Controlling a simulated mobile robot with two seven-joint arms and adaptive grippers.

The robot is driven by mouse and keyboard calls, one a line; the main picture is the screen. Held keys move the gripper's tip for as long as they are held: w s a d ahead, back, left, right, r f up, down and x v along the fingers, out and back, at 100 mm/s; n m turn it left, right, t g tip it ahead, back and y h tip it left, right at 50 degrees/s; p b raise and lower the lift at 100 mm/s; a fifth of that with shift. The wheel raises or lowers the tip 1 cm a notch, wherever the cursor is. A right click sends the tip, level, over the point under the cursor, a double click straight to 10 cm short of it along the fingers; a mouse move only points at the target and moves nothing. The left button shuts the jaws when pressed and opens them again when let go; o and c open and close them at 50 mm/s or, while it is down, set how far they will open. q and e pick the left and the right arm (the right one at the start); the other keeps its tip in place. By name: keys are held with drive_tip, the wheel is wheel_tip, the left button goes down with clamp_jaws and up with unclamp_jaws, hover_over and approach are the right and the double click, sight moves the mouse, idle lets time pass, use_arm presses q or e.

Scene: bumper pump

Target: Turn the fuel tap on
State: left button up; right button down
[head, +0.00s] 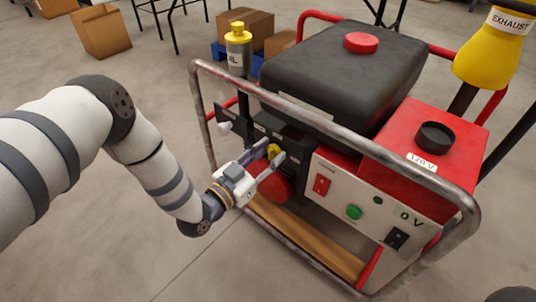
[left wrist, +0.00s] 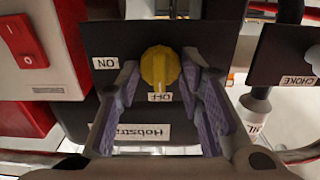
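The fuel tap is a yellow knob (left wrist: 160,68) on a black plate with an ON label (left wrist: 106,63) and an OFF label (left wrist: 160,97). Its pointer end lies toward OFF in the left wrist view. In the head view the yellow knob (head: 273,151) shows on the front of the generator. My left gripper (left wrist: 160,85) has its fingers on either side of the knob, with gaps visible, so it looks open around it. In the head view the left gripper (head: 268,165) reaches the panel from the left. My right gripper is not in view.
The generator has a tubular frame (head: 340,130) close around my left wrist. A red switch (head: 321,184) and green button (head: 354,212) sit to the right. A choke label (left wrist: 300,80) is beside the tap.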

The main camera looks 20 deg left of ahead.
use_arm(q)
drive_tip(key=c, duration=0.5)
